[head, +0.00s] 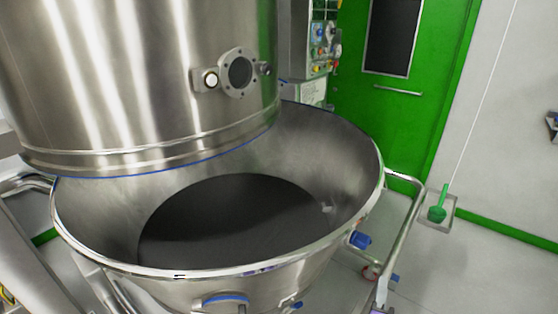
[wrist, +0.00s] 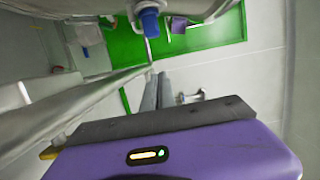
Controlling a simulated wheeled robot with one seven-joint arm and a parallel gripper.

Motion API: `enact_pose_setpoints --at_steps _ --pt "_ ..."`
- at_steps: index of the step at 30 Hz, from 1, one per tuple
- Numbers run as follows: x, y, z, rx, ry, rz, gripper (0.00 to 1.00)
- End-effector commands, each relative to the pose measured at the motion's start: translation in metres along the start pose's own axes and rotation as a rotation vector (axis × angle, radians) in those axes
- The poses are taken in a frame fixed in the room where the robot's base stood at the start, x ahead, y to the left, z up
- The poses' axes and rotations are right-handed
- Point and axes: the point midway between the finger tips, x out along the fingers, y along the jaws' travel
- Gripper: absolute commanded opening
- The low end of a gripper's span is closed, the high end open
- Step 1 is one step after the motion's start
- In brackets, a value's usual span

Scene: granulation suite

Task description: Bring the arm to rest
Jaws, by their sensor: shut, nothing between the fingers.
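My gripper (wrist: 157,88) shows in the wrist view, its two grey fingers side by side beyond the purple housing. It is shut and empty. The wrist picture is turned, with a blue-ended metal part (wrist: 150,22) and a long pale metal bar close ahead and to the left of the fingers. I cannot tell whether the fingers touch anything. My gripper does not show in the head view.
A large steel bowl (head: 345,165) on a tubular-framed trolley (head: 405,225) stands below a steel vessel (head: 130,80). Behind are a control panel (head: 322,45) and a green door (head: 400,110). Floor at lower right (head: 480,270) is clear.

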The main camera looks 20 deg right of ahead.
Motion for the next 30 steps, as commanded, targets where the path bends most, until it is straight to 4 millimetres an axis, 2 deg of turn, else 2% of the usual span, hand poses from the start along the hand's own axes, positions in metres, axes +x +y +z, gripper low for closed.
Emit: enact_pose_setpoints --at_steps 3,6,8,10,15,20,24,30 --pt "0.000 -0.005 0.006 -0.034 -0.026 -0.017 0.00" --pt "0.000 -0.033 0.018 -0.099 -0.065 -0.087 0.00" --pt "-0.008 -0.050 0.022 -0.163 -0.094 -0.137 0.00" --pt "-0.025 -0.065 0.025 -0.258 -0.133 -0.192 0.00" --pt "-0.084 -0.086 0.023 -0.527 -0.229 -0.295 0.00" --pt "-0.146 -0.095 0.015 -0.791 -0.320 -0.357 0.00" --pt "-0.198 -0.099 0.003 -1.010 -0.397 -0.391 0.00" --pt "-0.264 -0.106 -0.020 -1.288 -0.505 -0.410 0.00"
